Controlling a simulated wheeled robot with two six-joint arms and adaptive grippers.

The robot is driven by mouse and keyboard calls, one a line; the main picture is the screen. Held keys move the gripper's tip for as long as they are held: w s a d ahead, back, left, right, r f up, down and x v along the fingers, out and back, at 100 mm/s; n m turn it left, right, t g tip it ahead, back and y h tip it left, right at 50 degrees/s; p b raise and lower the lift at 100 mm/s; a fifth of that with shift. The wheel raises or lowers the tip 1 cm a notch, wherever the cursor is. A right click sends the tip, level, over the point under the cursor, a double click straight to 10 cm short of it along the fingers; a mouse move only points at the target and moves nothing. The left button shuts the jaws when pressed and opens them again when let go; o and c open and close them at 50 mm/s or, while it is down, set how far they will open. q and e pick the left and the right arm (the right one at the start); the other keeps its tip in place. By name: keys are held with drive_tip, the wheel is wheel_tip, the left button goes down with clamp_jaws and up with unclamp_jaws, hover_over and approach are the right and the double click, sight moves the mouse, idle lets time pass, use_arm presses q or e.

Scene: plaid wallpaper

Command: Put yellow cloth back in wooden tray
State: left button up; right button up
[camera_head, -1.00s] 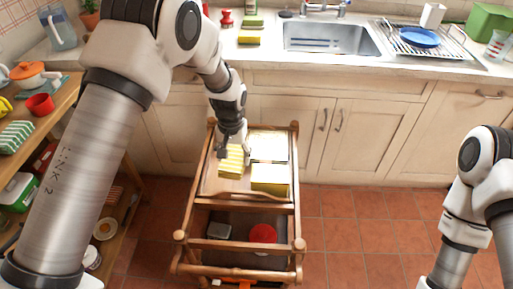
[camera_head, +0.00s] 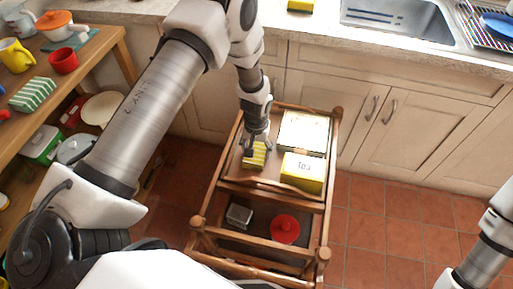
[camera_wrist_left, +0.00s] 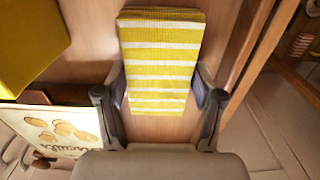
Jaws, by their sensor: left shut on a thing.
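The yellow-and-white striped cloth (camera_head: 254,157), folded into a block, is at the left side of the wooden tray (camera_head: 272,189) on top of a wooden cart. In the left wrist view the cloth (camera_wrist_left: 160,55) shows between my two fingers, over bare wood. My left gripper (camera_head: 256,146) comes down from above and is shut on the cloth. I cannot tell whether the cloth touches the tray floor. The right arm (camera_head: 485,250) shows only in part at the right edge, and its gripper is out of view.
A yellow box (camera_head: 303,171) and a pale box (camera_head: 303,133) fill the tray's right side. The cart's lower level holds a red round thing (camera_head: 285,229) and a grey block (camera_head: 239,215). A wooden shelf (camera_head: 105,60) with dishes stands left; the counter (camera_head: 300,25) is behind.

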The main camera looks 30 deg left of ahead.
sight(256, 150)
use_arm(q)
drive_tip(key=shift+f, duration=0.1)
drive_tip(key=o, duration=1.2)
wheel_tip(256, 150, up, 12)
